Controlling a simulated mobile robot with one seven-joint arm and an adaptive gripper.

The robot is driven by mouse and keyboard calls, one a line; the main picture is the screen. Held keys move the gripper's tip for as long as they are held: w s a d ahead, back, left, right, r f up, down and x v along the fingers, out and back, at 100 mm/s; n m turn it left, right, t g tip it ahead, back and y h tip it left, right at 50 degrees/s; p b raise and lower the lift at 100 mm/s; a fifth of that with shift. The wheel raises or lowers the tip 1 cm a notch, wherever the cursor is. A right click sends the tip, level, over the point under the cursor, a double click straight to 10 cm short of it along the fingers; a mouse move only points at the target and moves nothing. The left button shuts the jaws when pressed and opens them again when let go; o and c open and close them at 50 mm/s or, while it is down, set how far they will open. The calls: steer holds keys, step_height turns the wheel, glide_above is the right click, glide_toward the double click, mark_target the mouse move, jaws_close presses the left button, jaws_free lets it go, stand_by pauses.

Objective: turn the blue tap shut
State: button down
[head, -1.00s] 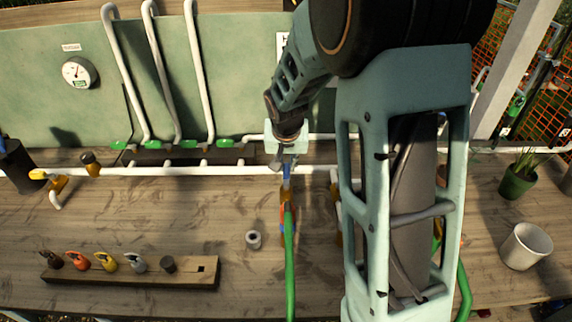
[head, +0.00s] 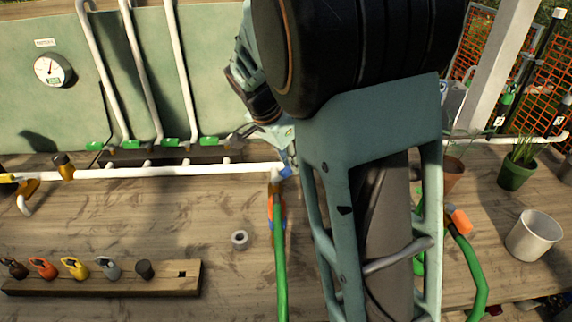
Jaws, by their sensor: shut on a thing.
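The blue tap (head: 286,172) sits at the right end of the white pipe, above the green hose. Only a small part of its blue handle shows. My gripper (head: 283,158) is at the blue tap, its pale fingers touching the handle and shut on it. My arm hides part of the gripper and the area to its right. The handle lies at a slant in the picture.
The white pipe (head: 190,171) runs left along the bench, with several green-handled taps (head: 145,142) behind it. A green hose (head: 280,250) hangs toward the front. A wooden rack (head: 100,282) holds coloured clips. A white pot (head: 530,235) stands right.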

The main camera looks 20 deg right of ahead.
steer(key=shift+s+d+m+g, duration=0.1)
steer(key=shift+s+m+g, duration=0.45)
steer(key=shift+m, duration=0.8)
steer(key=shift+s+d+m+g, duration=0.1)
steer(key=shift+s+m+g, duration=0.45)
steer(key=shift+m, duration=0.75)
steer(key=shift+s+d+m+g, duration=0.1)
steer(key=shift+s+m+g, duration=0.45)
steer(key=shift+m, duration=0.8)
steer(key=shift+s, duration=0.2)
steer(key=c, duration=1.9)
jaws_free()
steer(key=shift+c, duration=0.2)
steer(key=v, duration=1.2)
steer(key=shift+a, duration=0.25)
steer(key=shift+d+h, duration=0.1)
steer(key=shift+h, duration=0.2)
